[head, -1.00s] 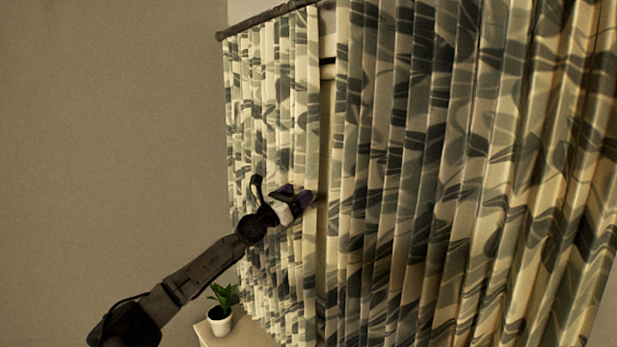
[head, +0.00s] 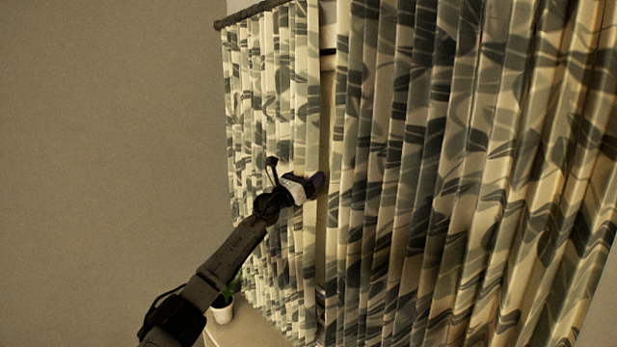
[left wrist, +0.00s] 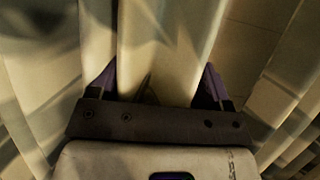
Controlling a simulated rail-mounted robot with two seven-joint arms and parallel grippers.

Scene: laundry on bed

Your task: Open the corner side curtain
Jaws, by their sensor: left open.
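The corner side curtain (head: 262,110) is the left panel, cream with grey-green leaf shapes, hanging in folds from a dark rod. My left gripper (head: 319,182) is at that panel's right edge, beside the gap between the two panels. In the left wrist view the gripper (left wrist: 158,85) has its purple fingers apart, with a pale curtain fold (left wrist: 165,45) between or just beyond them. I cannot tell whether the fingers touch the fold. My right gripper is not in view.
The wide right curtain panel (head: 450,170) hangs close to the right of the gap. A potted plant (head: 222,308) stands on a pale surface (head: 250,328) below my left arm. The plain wall (head: 110,130) at left is clear. The rod (head: 250,14) runs along the top.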

